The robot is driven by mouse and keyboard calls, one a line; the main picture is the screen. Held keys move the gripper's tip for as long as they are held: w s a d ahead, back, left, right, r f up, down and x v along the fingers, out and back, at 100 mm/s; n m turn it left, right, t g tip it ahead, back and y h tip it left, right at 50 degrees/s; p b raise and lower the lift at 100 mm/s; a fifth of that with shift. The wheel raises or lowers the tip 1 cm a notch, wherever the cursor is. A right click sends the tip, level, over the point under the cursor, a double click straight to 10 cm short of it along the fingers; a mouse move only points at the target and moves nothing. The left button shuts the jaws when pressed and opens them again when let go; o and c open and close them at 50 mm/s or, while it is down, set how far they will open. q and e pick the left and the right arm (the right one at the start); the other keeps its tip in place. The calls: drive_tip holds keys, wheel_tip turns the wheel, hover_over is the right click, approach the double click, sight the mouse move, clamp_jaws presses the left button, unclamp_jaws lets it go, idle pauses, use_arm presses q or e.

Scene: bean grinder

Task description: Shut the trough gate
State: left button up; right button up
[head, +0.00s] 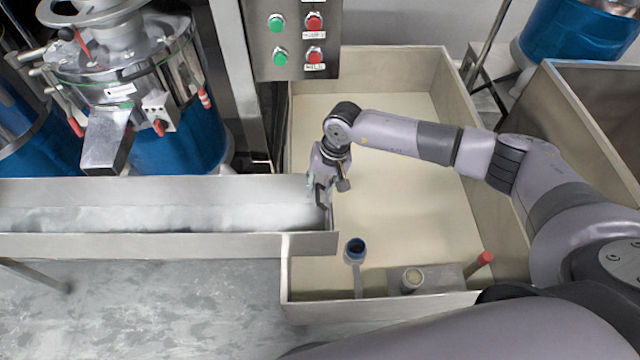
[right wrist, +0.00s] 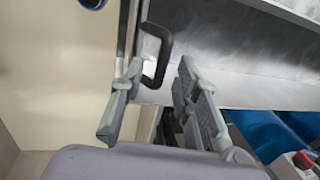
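The metal trough (head: 150,243) runs in from the left and ends over a large cream-coloured bin. At its right end stands the thin gate plate (head: 330,218), with a dark D-shaped handle (right wrist: 165,50) seen in the right wrist view. My right gripper (head: 322,192) is at this end of the trough, pointing down at the handle. In the right wrist view its two fingers (right wrist: 160,78) are spread apart, with the handle between their tips and a gap on the right. I cannot tell how far the gate is open. My left gripper is out of view.
The cream bin (head: 420,215) lies under my right arm. A button panel (head: 296,40) and a grinder with a blue drum (head: 180,135) stand behind the trough.

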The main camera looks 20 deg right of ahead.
clamp_jaws()
idle(0.7)
